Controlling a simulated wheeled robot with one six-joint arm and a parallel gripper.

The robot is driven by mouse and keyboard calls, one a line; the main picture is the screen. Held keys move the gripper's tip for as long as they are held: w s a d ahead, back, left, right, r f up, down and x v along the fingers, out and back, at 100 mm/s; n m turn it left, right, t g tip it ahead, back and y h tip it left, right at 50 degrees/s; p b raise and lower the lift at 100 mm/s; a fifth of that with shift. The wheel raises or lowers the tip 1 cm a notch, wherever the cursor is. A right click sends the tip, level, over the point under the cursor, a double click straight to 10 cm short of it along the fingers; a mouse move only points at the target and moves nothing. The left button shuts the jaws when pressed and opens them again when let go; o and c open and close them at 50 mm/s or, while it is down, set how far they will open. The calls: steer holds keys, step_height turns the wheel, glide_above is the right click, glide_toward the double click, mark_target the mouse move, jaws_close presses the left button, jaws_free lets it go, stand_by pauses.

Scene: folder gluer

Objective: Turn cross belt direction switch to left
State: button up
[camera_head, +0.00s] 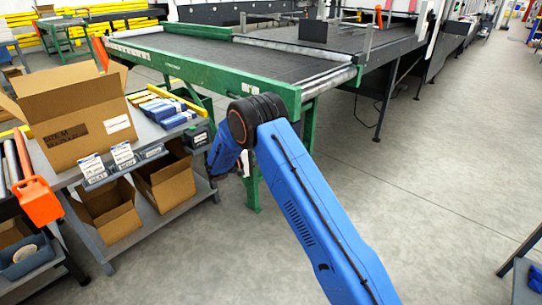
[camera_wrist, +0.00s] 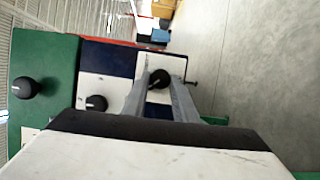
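In the wrist view, a black knob (camera_wrist: 159,78) sits on a white and dark blue plate, in line with the gap between the two grey fingers of my gripper (camera_wrist: 160,84). The fingers stand apart, one on each side of the knob; whether they touch it I cannot tell. A second black knob (camera_wrist: 96,103) is on a similar plate to the left, and a third black knob (camera_wrist: 25,87) is on a green panel at far left. No label is readable, so I cannot tell which is the cross belt direction switch. In the head view my arm hides the gripper and knobs.
The green-framed conveyor (camera_head: 190,64) stands just beyond my arm. A grey table (camera_head: 150,135) at left holds an open cardboard box (camera_head: 75,130) and blue cartons, with more boxes on its lower shelf.

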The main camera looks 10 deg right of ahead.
steer(key=o, duration=0.3)
steer(key=shift+a, duration=0.2)
steer(key=v, duration=1.7)
steer(key=shift+f, duration=0.15)
steer(key=shift+a, duration=0.1)
